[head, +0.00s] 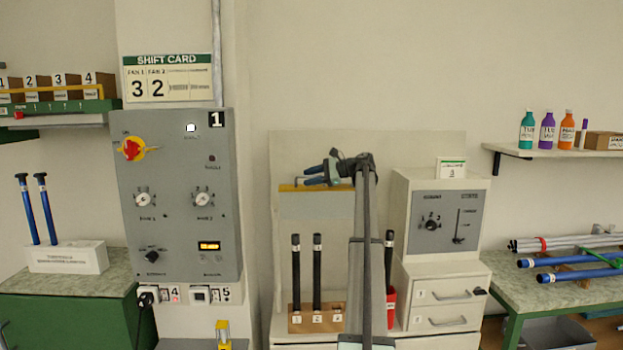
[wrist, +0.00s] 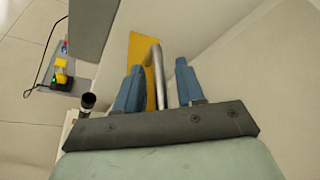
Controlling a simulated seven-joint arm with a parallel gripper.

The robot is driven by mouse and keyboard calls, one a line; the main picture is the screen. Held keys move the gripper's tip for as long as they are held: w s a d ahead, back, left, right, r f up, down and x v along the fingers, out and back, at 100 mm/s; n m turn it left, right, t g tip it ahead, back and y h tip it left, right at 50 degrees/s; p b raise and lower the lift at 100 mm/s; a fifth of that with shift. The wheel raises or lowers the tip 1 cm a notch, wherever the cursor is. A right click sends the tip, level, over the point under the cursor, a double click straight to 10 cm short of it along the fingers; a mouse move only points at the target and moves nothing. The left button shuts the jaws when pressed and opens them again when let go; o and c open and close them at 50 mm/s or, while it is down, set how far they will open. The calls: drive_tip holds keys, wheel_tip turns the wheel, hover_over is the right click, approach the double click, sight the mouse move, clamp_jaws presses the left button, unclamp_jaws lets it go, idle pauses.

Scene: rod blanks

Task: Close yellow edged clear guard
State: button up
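The clear guard (head: 312,206) is a bluish see-through panel in the middle of the head view. Its yellow edge (head: 290,187) runs along its top, and shows in the wrist view as a yellow strip (wrist: 139,62). My gripper (head: 307,175) is at the yellow edge, pointing left in the head view. In the wrist view, my gripper (wrist: 158,80) has its two blue fingers apart, with a grey metal bar (wrist: 157,72) between them. Gaps show on both sides of the bar. My arm hides the guard's right part.
Below the guard, black rods (head: 296,270) stand in a wooden block (head: 301,320). A red cup (head: 391,309) with a black rod is right of my arm. A grey control panel (head: 180,220) stands left, a white cabinet (head: 413,262) right.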

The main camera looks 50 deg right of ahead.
drive_tip(key=shift+c, duration=0.4)
clamp_jaws()
